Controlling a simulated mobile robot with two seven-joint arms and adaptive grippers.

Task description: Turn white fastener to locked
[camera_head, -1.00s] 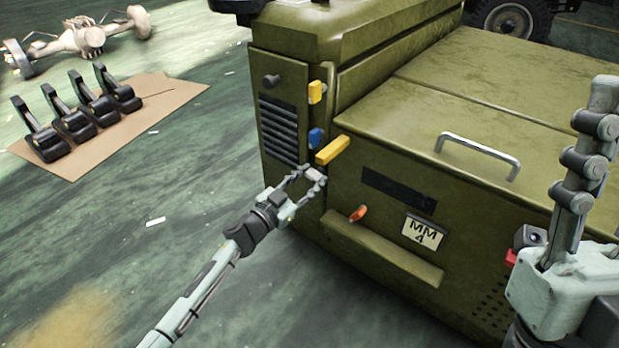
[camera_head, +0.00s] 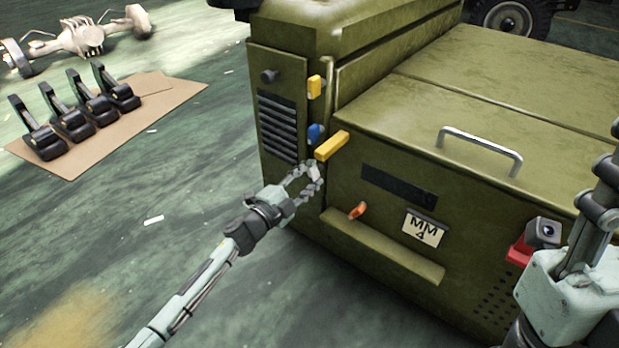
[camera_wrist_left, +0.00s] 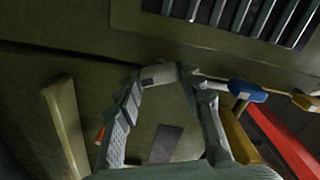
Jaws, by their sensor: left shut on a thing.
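The white fastener (camera_head: 314,173) is on the olive vehicle body near its front corner, below the yellow handle. It stands close to upright in the head view. My left gripper (camera_head: 312,175) is shut on it, with fingertips on either side. In the left wrist view the white fastener (camera_wrist_left: 160,74) sits between the two fingertips, its ends partly covered by them. My right gripper (camera_head: 604,190) shows side-on at the right edge, away from the fastener and partly cut off; its finger gap is hidden.
A yellow handle (camera_head: 332,146), a blue fastener (camera_head: 316,133) and a yellow fastener (camera_head: 314,86) are close above. An orange fastener (camera_head: 357,210) and a protruding olive bar (camera_head: 385,248) lie to the right. The floor at left is clear near my arm.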

